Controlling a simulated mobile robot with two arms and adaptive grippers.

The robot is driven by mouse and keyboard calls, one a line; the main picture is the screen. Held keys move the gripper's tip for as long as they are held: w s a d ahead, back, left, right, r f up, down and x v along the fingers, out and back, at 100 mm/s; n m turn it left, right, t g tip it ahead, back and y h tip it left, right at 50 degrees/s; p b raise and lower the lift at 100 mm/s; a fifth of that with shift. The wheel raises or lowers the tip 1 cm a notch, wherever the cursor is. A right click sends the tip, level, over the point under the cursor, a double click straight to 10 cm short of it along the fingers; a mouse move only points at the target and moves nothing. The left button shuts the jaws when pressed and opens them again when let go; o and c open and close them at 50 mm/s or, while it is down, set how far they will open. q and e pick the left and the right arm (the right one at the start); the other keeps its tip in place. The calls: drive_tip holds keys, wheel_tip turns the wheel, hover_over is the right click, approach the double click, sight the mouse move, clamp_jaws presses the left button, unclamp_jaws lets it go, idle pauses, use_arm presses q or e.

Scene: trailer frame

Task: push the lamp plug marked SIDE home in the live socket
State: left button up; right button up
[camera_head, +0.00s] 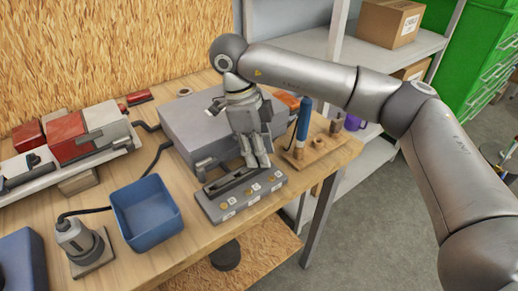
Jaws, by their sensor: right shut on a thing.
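My right gripper (258,162) points down at the back edge of a grey socket block (228,214) near the front of the bench. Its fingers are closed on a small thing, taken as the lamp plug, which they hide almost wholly. I cannot read a SIDE mark or tell how deep the plug sits. The block has a dark slot along its top and several small white labels with brass-coloured spots, too small to read. My left gripper is not in view.
A grey case (190,125) stands close behind the block. A blue bin (147,238) and a grey device with a cable (76,238) are to the left. A wooden rack with a blue-handled tool (304,118) stands right. Red-and-grey light units (70,135) lie far left.

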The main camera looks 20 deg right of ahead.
drive_tip(key=shift+f, duration=0.15)
drive_tip(key=o, duration=1)
drive_tip(key=shift+o, duration=2)
drive_tip(key=shift+s, duration=0.1)
drive_tip(key=shift+r, duration=0.2)
